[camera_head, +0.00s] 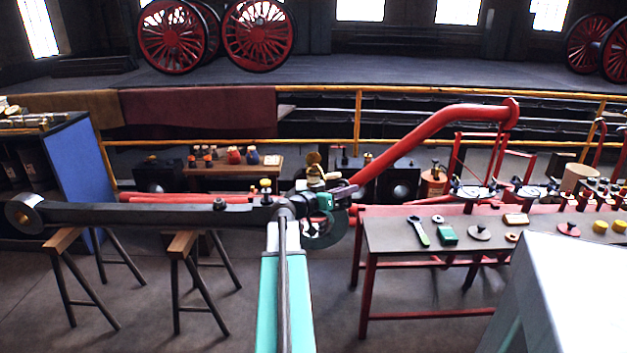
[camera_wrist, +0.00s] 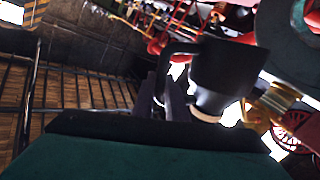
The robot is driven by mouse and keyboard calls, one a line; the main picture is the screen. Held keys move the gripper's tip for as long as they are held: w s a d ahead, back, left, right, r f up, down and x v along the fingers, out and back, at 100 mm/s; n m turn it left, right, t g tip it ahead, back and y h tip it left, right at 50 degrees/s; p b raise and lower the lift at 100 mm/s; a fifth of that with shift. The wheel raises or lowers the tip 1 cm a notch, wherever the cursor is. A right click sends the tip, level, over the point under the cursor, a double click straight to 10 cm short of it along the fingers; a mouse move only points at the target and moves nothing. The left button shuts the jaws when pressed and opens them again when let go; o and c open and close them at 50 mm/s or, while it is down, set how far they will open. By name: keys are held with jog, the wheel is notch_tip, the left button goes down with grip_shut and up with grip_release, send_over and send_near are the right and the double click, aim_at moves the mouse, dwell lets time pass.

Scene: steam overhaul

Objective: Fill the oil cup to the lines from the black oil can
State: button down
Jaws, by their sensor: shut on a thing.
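A small cup-like fitting with a yellow top (camera_head: 265,188), likely the oil cup, stands on the long dark rod (camera_head: 160,214). Its level and lines are too small to read. My gripper (camera_head: 338,196) is just right of the rod's near end. In the wrist view, my gripper's dark fingers (camera_wrist: 162,95) are shut at the handle of the black oil can (camera_wrist: 225,72). The can looks tilted in that view and has a pale band at one end. In the head view the can is partly hidden among the wrist parts, and its spout is unclear.
The rod rests over wooden trestles (camera_head: 185,243). A red-legged bench (camera_head: 400,236) with several tools and parts is at right. A wooden table (camera_head: 240,168) with several small containers stands behind the rod. A yellow rail (camera_head: 357,120) runs behind. Open floor lies in front.

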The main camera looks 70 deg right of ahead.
aim_at(347, 183)
jog(key=shift+r, duration=0.15)
jog(key=shift+r+n+p, duration=0.3)
jog(key=shift+r+p, duration=0.05)
jog(key=shift+r, duration=0.25)
jog(key=shift+w+d+r, duration=0.1)
jog(key=shift+r, duration=0.05)
jog(key=shift+r+n+p, duration=0.3)
jog(key=shift+r+p, duration=0.1)
jog(key=shift+r, duration=0.25)
dwell(0.5)
jog(key=shift+w+d+r+p, duration=0.1)
jog(key=shift+r+p, duration=0.3)
jog(key=shift+r+n, duration=0.1)
jog(key=shift+n, duration=0.2)
dwell(5.0)
jog(key=shift+w+d+r+y+p, duration=0.15)
jog(key=shift+r+y+p, duration=0.15)
jog(key=shift+r+p, duration=0.15)
